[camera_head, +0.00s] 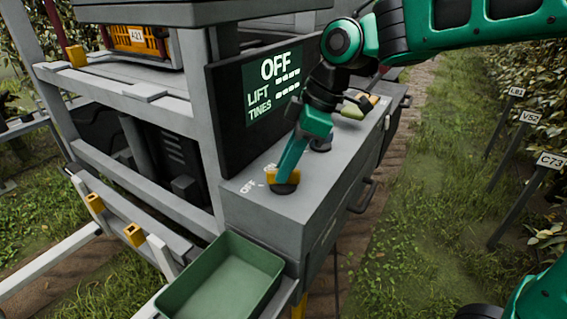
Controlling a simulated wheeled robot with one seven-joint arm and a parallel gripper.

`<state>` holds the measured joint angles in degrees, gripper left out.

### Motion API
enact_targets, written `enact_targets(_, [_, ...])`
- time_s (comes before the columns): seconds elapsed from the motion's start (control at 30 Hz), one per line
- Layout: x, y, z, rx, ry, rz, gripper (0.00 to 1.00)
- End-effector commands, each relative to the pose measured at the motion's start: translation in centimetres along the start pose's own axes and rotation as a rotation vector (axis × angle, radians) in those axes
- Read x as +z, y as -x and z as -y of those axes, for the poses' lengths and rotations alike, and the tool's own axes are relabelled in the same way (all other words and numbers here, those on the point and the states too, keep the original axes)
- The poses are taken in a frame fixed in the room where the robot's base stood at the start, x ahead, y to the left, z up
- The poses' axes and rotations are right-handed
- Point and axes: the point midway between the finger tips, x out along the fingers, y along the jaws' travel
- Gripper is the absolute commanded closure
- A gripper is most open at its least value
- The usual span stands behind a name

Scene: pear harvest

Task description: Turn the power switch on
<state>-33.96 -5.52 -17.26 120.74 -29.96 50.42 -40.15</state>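The power switch (287,188) is a round dark base with a yellow handle, on the top of a grey control box (310,205). White OFF and ON labels are printed at its left; ON is partly hidden behind my gripper. The screen (279,69) behind the box reads OFF, with LIFT and TINES below it. My gripper (283,177) reaches down from the upper right, its green finger end over the yellow handle.
Another dark round control (321,145) sits farther back on the box, partly behind my arm, with a pale green lever (351,110) beyond it. A green tray (225,280) stands in front of the box. Marker signs (551,160) and grass lie to the right.

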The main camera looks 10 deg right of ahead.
Motion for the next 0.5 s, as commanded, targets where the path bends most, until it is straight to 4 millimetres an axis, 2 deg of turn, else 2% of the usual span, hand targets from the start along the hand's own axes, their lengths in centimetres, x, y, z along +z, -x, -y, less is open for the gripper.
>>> enact_targets(0.07, [-0.48,-0.10,-0.18,0.006,-0.002,-0.002,1.00])
enact_targets(0.5, [-0.15,0.15,-0.27,0.053,-0.107,-0.005,1.00])
